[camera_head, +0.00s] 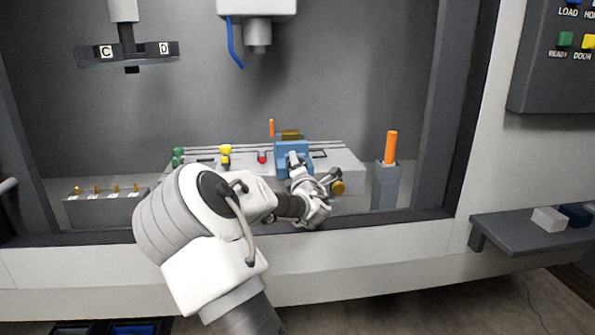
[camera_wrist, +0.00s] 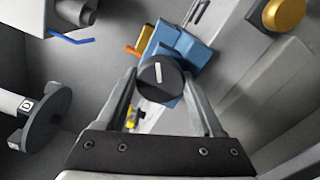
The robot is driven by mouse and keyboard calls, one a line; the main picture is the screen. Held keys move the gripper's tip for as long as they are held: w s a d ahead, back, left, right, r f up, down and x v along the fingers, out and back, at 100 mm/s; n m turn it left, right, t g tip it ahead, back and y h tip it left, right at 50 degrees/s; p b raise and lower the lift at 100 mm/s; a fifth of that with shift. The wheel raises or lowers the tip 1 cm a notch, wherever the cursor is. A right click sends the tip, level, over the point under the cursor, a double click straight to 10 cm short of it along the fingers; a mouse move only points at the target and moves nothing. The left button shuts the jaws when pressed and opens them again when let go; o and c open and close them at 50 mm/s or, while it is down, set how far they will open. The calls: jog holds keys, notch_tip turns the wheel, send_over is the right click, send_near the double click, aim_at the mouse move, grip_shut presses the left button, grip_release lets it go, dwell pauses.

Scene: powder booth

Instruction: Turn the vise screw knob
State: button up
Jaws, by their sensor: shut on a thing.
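The vise (camera_head: 293,148) is a blue block on the light table inside the booth; it also shows in the wrist view (camera_wrist: 188,50). Its screw knob (camera_wrist: 161,84) is round and black with a white line across its face. My gripper (camera_wrist: 160,78) has one finger on each side of the knob and is shut on it. In the head view my gripper (camera_head: 300,172) is in front of the vise, and the knob is hard to make out there. The white line runs nearly upright in the wrist view.
A gold round part (camera_head: 338,187) sits right of my gripper. An orange rod (camera_head: 390,147) stands in a grey block further right. Red (camera_head: 262,157) and yellow (camera_head: 226,150) parts are left of the vise. A dark tool disc (camera_head: 125,55) hangs at upper left.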

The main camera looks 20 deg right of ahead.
jog(key=m+b, duration=0.1)
jog(key=m, duration=0.3)
jog(key=shift+b, duration=0.35)
jog(key=m+b, duration=0.2)
jog(key=m, duration=0.1)
jog(key=shift+m, duration=0.3)
jog(key=m+b, duration=0.2)
jog(key=m, duration=0.2)
jog(key=shift+b, duration=0.35)
jog(key=shift+m+b, duration=0.6)
jog(key=shift+m, duration=0.7)
jog(key=o, duration=1.4)
